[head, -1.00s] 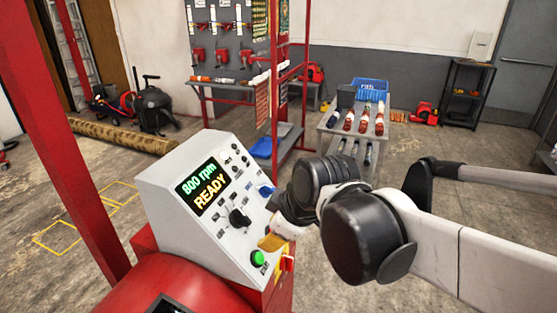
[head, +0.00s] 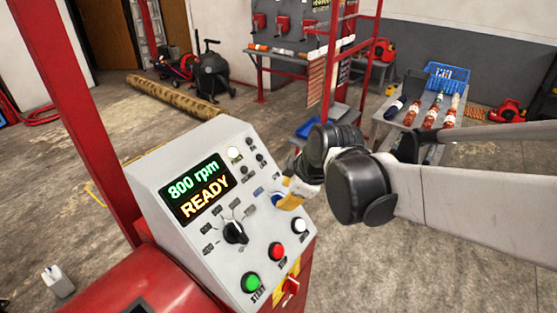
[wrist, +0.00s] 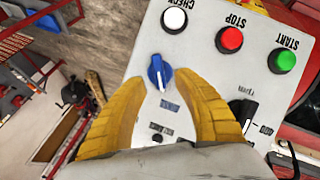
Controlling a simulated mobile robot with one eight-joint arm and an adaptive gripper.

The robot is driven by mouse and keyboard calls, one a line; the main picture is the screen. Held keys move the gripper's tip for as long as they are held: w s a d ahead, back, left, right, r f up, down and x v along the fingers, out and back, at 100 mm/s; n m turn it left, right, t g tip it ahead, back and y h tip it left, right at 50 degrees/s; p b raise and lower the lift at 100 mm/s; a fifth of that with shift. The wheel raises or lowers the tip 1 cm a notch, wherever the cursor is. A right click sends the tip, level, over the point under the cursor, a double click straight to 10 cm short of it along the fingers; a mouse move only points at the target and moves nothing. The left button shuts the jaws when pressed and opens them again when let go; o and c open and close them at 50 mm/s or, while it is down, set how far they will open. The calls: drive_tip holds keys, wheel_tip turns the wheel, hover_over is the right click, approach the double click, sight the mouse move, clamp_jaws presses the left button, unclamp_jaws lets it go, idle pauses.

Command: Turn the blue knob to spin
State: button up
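The blue knob (wrist: 160,72) sits on the sloping face of the grey control panel (head: 160,165). In the wrist view its white pointer line points down the picture, towards a small blue label (wrist: 170,105). In the head view the knob (head: 277,198) is partly hidden by my gripper (head: 288,201). My gripper's yellow fingers (wrist: 161,84) are open, one on each side of the knob's lower edge in the wrist view. I see a gap on both sides and nothing held. The display (head: 195,187) reads "800 rpm READY".
White (wrist: 174,19), red (wrist: 231,39) and green (wrist: 282,60) buttons lie close to the knob. A black selector knob (head: 235,231) sits left of it in the head view. A red post (head: 80,120) stands at left. A bottle cart (head: 410,118) stands behind my arm.

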sight(284, 197)
drive_tip(key=shift+b+x, duration=0.5)
drive_tip(key=shift+x, duration=1.4)
drive_tip(key=shift+s+r, duration=0.1)
clamp_jaws()
